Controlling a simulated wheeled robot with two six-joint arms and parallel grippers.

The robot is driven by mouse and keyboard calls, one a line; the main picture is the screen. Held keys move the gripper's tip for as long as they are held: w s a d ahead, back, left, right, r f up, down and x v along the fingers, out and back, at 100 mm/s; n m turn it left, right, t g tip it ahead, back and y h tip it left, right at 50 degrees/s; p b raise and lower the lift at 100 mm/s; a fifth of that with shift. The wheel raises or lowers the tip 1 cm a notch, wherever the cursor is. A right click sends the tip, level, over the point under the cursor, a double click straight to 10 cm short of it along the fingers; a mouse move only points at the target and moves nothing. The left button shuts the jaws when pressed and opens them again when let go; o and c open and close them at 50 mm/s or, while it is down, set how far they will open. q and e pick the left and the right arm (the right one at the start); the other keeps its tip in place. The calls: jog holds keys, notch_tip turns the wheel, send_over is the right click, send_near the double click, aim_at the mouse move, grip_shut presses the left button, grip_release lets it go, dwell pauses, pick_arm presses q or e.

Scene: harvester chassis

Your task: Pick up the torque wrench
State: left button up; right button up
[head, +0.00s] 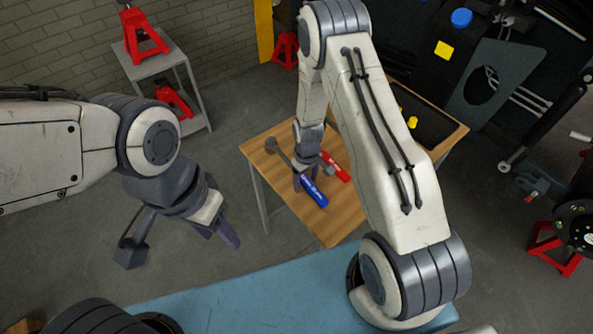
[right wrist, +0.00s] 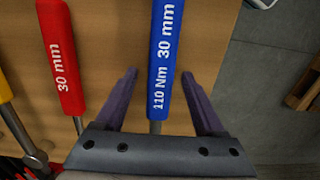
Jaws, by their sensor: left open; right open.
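The torque wrench (head: 314,193) has a blue handle and lies on the wooden table. In the right wrist view the blue handle (right wrist: 165,45) reads "110 Nm 30 mm", with a thin metal shaft below it. My right gripper (right wrist: 159,74) is open, with one purple finger on each side of the handle and a gap to both. It also shows in the head view (head: 305,181), above the table and partly hiding the wrench. My left gripper (head: 226,230) is open and empty, left of the table.
A red-handled tool marked 30 mm (right wrist: 63,60) lies beside the blue one. A yellow-handled tool (right wrist: 5,88) is at the left edge. The wooden table (head: 335,222) has a dark tray (head: 432,122) at the far right. A grey stand (head: 190,75) holds red jacks.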

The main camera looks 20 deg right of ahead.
grip_shut()
jog(key=shift+w, duration=0.1)
dwell(1.3)
